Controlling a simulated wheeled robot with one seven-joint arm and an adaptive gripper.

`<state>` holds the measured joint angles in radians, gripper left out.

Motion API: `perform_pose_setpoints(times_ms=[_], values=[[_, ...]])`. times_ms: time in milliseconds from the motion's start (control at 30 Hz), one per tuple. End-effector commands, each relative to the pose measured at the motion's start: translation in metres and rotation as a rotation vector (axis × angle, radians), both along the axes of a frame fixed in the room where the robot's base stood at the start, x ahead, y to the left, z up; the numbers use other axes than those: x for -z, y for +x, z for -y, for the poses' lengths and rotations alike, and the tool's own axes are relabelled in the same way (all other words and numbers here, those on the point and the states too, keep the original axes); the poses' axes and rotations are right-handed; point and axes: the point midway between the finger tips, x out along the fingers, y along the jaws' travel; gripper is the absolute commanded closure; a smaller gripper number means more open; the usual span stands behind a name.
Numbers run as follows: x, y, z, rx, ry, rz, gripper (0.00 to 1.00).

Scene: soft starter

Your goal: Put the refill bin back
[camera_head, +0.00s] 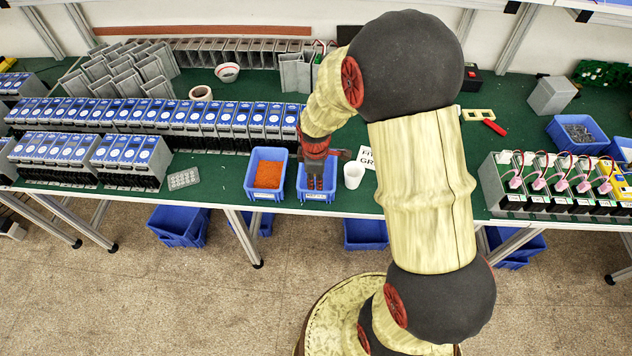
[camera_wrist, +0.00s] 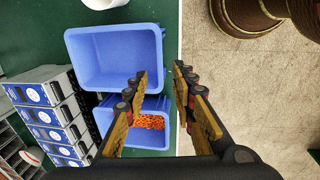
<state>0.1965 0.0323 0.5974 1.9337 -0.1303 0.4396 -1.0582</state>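Two blue bins stand side by side at the table's front edge. The left one (camera_head: 250,188) holds small orange parts; it also shows in the wrist view (camera_wrist: 160,104). The right one (camera_head: 328,197) has a label on its front and looks empty in the wrist view (camera_wrist: 112,60). Nothing visible marks which is the refill bin. My gripper (camera_head: 315,183) is over the right bin, pointing down. In the wrist view its fingers (camera_wrist: 160,73) are apart, with that bin's front rim showing between them. I cannot tell whether they touch the rim.
A white cup (camera_head: 353,175) stands just right of the bins, beside a paper sign (camera_head: 368,160). Rows of blue-faced units (camera_head: 135,158) stand left; wired units (camera_head: 550,190) stand right. More blue bins (camera_head: 180,226) sit below the table.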

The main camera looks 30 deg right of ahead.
Motion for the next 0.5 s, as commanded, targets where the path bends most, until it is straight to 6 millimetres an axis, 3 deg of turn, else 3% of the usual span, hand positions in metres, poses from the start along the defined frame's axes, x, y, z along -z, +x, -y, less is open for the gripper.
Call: perform_pose_setpoints(times_ms=[167,333,500], values=[[-0.039,-0.001,-0.008,0.064,0.006,0.039,0.74],[-0.126,-0.021,-0.031,0.256,0.045,0.135,0.74],[-0.205,-0.066,-0.059,0.48,0.123,0.232,0.74]])
